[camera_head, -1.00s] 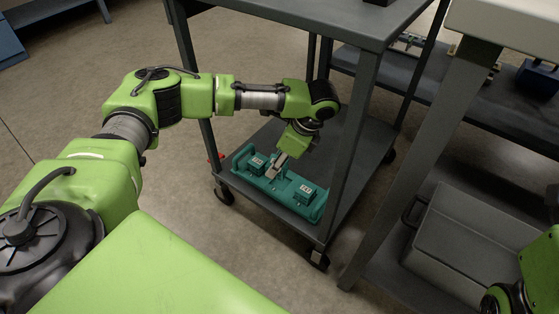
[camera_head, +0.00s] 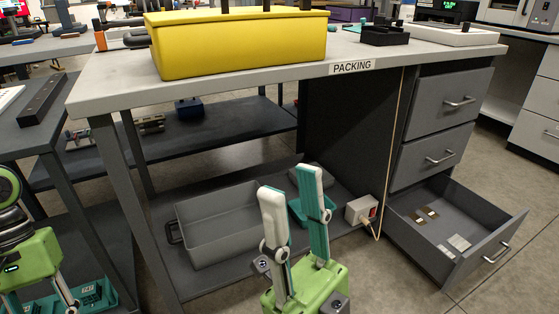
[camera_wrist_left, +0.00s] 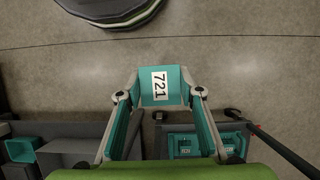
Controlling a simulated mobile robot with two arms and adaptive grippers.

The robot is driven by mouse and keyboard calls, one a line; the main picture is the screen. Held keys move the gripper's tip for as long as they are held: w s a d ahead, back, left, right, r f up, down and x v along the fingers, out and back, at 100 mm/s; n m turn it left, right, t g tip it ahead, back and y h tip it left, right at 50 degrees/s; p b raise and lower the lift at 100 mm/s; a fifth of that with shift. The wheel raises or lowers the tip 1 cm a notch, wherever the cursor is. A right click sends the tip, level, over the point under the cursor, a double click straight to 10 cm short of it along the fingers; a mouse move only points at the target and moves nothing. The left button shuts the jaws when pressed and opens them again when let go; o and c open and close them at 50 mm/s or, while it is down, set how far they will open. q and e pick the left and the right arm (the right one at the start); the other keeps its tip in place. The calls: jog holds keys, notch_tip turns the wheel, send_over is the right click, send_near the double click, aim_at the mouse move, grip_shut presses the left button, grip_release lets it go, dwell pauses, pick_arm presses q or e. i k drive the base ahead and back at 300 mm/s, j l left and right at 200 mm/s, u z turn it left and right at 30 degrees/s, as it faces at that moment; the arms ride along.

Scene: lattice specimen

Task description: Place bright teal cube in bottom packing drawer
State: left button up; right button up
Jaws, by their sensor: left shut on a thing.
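My left gripper (camera_wrist_left: 160,97) is shut on a bright teal cube (camera_wrist_left: 160,78) with a white label reading 721. The cube is between its fingertips in the left wrist view. In the head view only part of the left gripper shows at the lower left edge, and I cannot make out the cube there. My right gripper (camera_head: 289,180) is open and empty, fingers up, in front of the packing bench. The bottom packing drawer (camera_head: 473,254) is pulled open at the right. It holds a few small flat items and has bare floor around them.
A teal tray (camera_head: 115,301) with labelled teal cubes is at the lower left. A grey bin (camera_head: 215,222) stands on the bench's lower shelf. The bench (camera_head: 115,87) carries a yellow bin (camera_head: 240,48). Two upper drawers (camera_head: 445,105) are shut above the open one.

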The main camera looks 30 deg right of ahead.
aim_at(438, 225)
jog(key=l+z, duration=0.1)
jog(key=z, duration=0.9)
jog(key=i+l+z, duration=0.1)
jog(key=z, duration=0.4)
jog(key=i+l+z, duration=0.55)
jog(key=i+z, duration=0.15)
jog(key=z, duration=0.2)
jog(key=i+z, duration=0.45)
jog(key=i, duration=0.75)
